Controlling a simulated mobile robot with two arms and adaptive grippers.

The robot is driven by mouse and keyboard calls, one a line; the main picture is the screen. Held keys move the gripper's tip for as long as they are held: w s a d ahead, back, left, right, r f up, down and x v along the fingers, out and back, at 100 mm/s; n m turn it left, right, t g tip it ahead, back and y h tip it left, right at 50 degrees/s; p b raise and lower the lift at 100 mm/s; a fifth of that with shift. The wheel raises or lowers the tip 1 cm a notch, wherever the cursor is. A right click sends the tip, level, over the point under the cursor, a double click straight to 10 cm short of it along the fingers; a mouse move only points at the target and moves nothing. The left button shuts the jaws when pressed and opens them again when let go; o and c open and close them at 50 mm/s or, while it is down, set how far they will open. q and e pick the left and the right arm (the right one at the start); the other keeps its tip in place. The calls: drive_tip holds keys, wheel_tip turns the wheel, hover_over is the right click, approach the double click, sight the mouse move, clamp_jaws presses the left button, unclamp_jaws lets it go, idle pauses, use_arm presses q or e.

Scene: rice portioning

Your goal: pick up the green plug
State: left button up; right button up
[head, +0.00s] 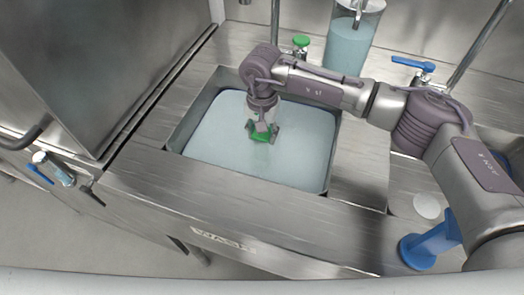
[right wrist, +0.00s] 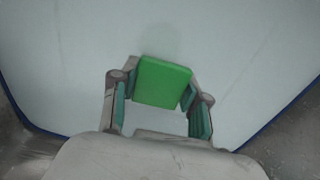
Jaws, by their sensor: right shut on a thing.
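The green plug (head: 262,137) is in my right gripper (head: 263,132), over the sink basin (head: 190,110) of pale blue water in the head view. In the right wrist view the plug (right wrist: 161,81) is a flat green block between the fingertips of my right gripper (right wrist: 160,92), which is shut on it. Pale water (right wrist: 240,50) fills the view behind it. I cannot tell whether the plug touches the water. My left gripper is not in view.
A clear container of bluish liquid (head: 348,45) stands behind the basin. A green-topped tap (head: 301,42) and a blue-handled tap (head: 413,64) are at the back. A blue object (head: 430,243) stands at front right. A steel cabinet (head: 90,60) is at the left.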

clamp_jaws()
drive_tip(key=shift+r, duration=0.1)
